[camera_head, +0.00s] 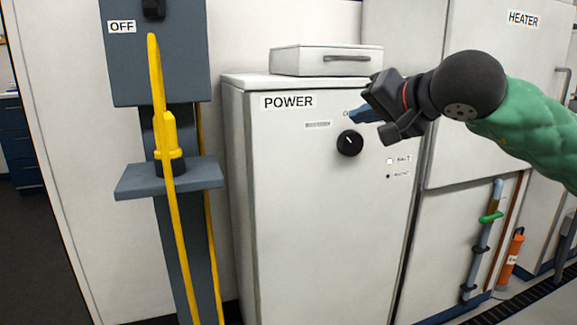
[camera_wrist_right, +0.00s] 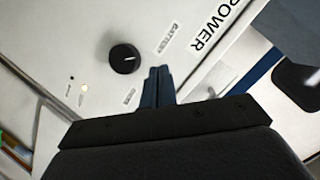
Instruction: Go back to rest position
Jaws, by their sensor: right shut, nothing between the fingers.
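My right gripper (camera_head: 357,115) is in front of the white power cabinet (camera_head: 290,200), its arm coming in from the right. Its blue fingers are together and empty, just above the black knob (camera_head: 349,143). In the right wrist view the closed fingers (camera_wrist_right: 158,84) point toward the cabinet face, with the knob (camera_wrist_right: 124,58) beside them to the left. I cannot tell whether the fingertips touch the panel. My left gripper does not show.
A white case (camera_head: 300,61) lies on the cabinet. At left stands a grey post with an OFF box (camera_head: 150,65), a shelf (camera_head: 135,182) and a yellow cable (camera_head: 183,255). A HEATER cabinet (camera_head: 490,60), pipes and an orange cylinder (camera_head: 510,258) are at right.

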